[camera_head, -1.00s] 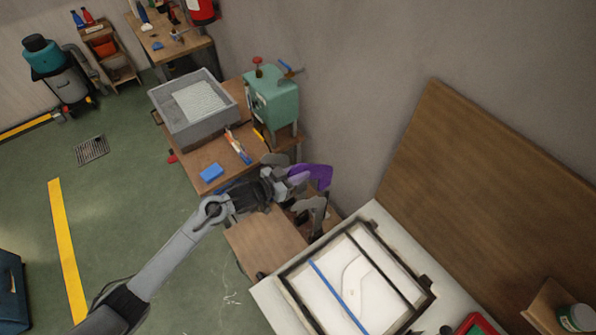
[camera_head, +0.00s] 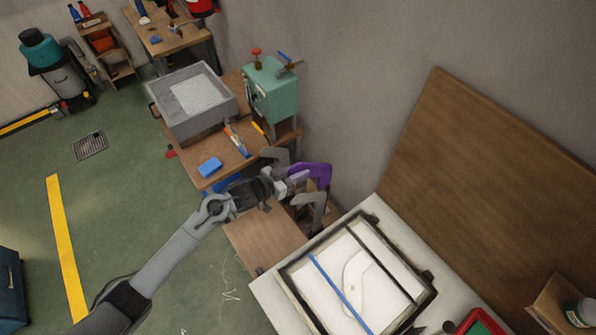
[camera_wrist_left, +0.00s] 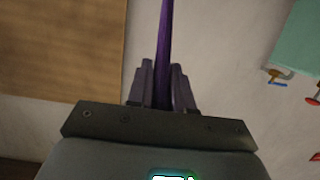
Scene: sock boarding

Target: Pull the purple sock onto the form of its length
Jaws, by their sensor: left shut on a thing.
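The purple sock (camera_head: 318,174) is beside the wall end of the bench, at the tip of my left gripper (camera_head: 287,184). The gripper is shut on it. Its bent outline resembles the grey foot-shaped forms; I cannot tell whether a form is inside it. One grey form (camera_head: 274,154) stands behind the gripper and another grey form (camera_head: 313,200) stands in front of it. In the left wrist view the sock (camera_wrist_left: 166,40) shows as a narrow purple strip rising from between the fingers (camera_wrist_left: 163,85). My right gripper is not in view.
A green machine (camera_head: 272,92) and a grey tub (camera_head: 195,130) stand on the wooden bench behind. A dark frame (camera_head: 288,283) lies on the white table at right. Open green floor is at left.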

